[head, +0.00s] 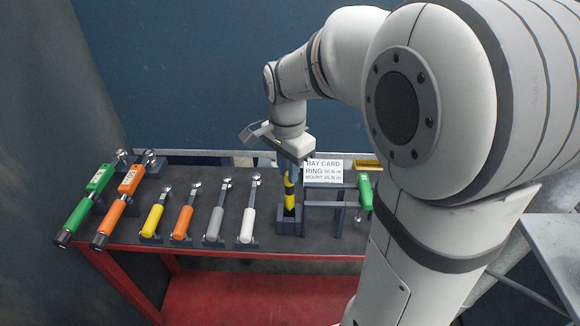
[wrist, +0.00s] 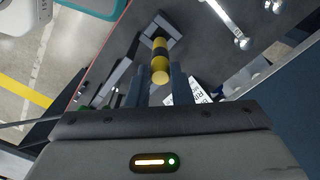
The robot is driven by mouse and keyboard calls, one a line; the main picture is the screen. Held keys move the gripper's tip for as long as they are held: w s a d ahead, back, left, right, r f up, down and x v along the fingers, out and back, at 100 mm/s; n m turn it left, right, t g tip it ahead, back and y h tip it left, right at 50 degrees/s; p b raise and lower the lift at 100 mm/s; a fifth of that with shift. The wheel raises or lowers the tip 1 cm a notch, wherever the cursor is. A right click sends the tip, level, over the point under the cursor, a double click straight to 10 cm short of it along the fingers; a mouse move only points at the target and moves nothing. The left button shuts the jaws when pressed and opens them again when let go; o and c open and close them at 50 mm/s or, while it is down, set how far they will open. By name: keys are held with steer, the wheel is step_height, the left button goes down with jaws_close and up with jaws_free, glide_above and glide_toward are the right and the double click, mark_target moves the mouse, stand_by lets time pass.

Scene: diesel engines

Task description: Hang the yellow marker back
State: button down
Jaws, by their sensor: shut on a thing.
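The yellow marker (head: 290,190) is a short yellow rod with black bands, upright under my gripper in the head view. In the wrist view the marker (wrist: 160,62) points away from me, its yellow end between the fingertips. My gripper (head: 291,168) points down over the bench, and its two fingers (wrist: 158,82) are shut on the marker's upper end. A dark boxy holder (head: 289,222) is at the marker's lower end; it also shows in the wrist view (wrist: 168,24). I cannot tell whether the marker rests on its bottom.
Left of the holder, several wrenches with coloured handles lie in rests on the dark bench (head: 208,190). A bay card (head: 323,171) stands close right, behind a dark frame (head: 325,206). A green-handled tool (head: 365,191) is further right. A blue wall rises behind.

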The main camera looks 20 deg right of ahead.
steer(key=b, duration=0.4)
glide_above(288, 206)
steer(key=shift+w+d+f, duration=0.1)
steer(key=shift+w+f, duration=0.1)
steer(key=shift+f, duration=1.25)
steer(key=shift+w+d+f, duration=0.1)
steer(key=shift+w+f, duration=0.05)
steer(key=shift+f, duration=1.25)
steer(key=shift+a+f, duration=0.1)
steer(key=shift+f, duration=0.35)
steer(key=c, duration=0.8)
jaws_free()
steer(key=shift+o, duration=0.2)
steer(key=shift+r, duration=0.1)
steer(key=shift+r+p, duration=1.15)
steer(key=shift+r, duration=0.5)
steer(key=shift+r, duration=0.1)
